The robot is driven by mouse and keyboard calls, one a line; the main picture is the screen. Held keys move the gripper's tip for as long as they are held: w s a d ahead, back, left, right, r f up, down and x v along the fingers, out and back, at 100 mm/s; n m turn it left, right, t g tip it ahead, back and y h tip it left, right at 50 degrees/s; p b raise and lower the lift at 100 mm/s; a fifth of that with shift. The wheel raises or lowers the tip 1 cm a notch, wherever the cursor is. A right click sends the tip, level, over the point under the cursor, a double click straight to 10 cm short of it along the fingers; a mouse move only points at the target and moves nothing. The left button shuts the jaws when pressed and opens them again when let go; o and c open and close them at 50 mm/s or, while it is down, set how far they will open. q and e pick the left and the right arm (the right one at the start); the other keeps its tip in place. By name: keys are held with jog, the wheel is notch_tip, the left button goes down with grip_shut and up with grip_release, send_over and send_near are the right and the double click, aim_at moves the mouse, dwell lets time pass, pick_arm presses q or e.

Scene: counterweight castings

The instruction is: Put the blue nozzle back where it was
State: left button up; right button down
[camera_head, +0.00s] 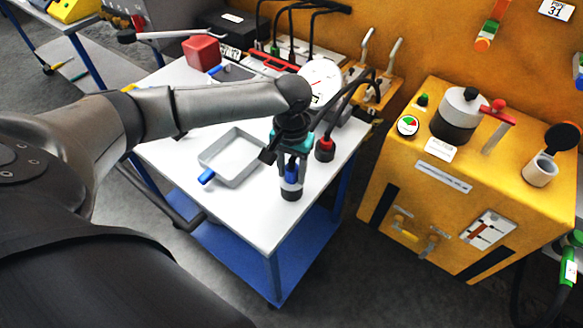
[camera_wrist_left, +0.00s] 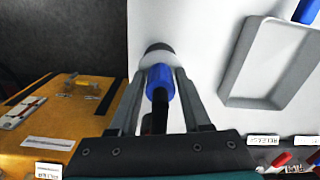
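The blue nozzle (camera_head: 292,172) is upright between the fingers of my left gripper (camera_head: 291,172), near the front right corner of the white table. In the left wrist view, the two fingers lie close against both sides of the nozzle (camera_wrist_left: 160,80), and my left gripper (camera_wrist_left: 161,75) looks shut on it. A small dark cup with a pale ring (camera_head: 291,191) is directly below the nozzle. It shows as a round grey shape (camera_wrist_left: 157,50) in the left wrist view. I cannot tell whether the nozzle's tip is inside it. My right gripper is not in view.
A dark cup with a red top (camera_head: 325,150) stands close on the right. A round dial (camera_head: 320,82) and a red block (camera_head: 201,53) are behind. A yellow machine (camera_head: 440,190) stands right of the table.

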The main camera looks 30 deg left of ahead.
pick_arm(q)
jog(key=shift+o, duration=1.3)
jog(key=shift+r, duration=0.3)
notch_tip(320, 180, up, 12)
jog(key=shift+r+p, duration=0.1)
jog(key=shift+p, duration=0.85)
